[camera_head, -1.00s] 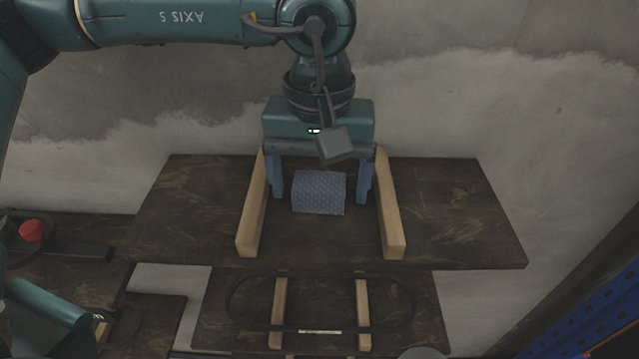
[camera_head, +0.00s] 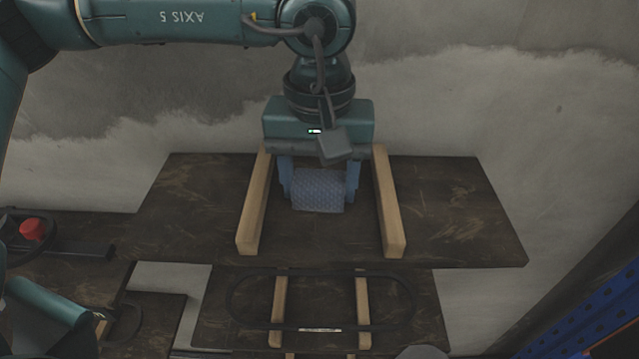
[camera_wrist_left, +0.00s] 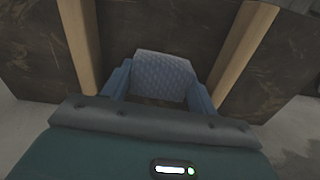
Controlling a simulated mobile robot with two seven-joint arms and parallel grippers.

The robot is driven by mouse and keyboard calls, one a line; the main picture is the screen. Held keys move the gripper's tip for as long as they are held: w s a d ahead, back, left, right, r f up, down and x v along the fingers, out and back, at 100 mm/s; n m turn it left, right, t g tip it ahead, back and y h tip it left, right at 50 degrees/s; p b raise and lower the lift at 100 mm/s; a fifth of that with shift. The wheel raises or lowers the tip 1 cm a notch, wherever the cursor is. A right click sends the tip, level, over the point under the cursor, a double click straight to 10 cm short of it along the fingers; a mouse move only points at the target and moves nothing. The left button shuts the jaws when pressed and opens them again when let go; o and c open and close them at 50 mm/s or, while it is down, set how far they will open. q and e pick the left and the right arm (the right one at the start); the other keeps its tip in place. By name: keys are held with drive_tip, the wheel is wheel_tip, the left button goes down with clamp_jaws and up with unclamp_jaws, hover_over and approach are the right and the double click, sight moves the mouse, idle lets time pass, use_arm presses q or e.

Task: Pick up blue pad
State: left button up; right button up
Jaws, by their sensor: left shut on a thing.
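The blue pad (camera_head: 318,193) is a small block with a textured surface. It sits on the dark wooden upper shelf (camera_head: 460,215) between two light wooden rails. My left gripper (camera_head: 319,188) reaches down over it, with one blue finger against each side of the pad. The wrist view also shows the pad (camera_wrist_left: 163,76) between the two fingers (camera_wrist_left: 160,92). The gripper is shut on it. The pad looks to be still at shelf level. The pad's rear side is hidden in the head view. My right gripper is not in view.
Wooden rails stand to the left (camera_head: 257,205) and right (camera_head: 388,205) of the gripper. A lower shelf (camera_head: 420,310) carries a black loop (camera_head: 412,300) and two more rails. A red knob (camera_head: 33,229) is at far left. A blue perforated upright (camera_head: 600,320) stands at right.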

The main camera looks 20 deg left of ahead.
sight(319, 180)
use_arm(q)
drive_tip(key=shift+r, duration=0.1)
wheel_tip(319, 180, up, 10)
drive_tip(key=shift+f+b, duration=0.1)
drive_tip(key=shift+b, duration=0.45)
drive_tip(key=o, duration=0.3)
drive_tip(key=shift+c, duration=1.2)
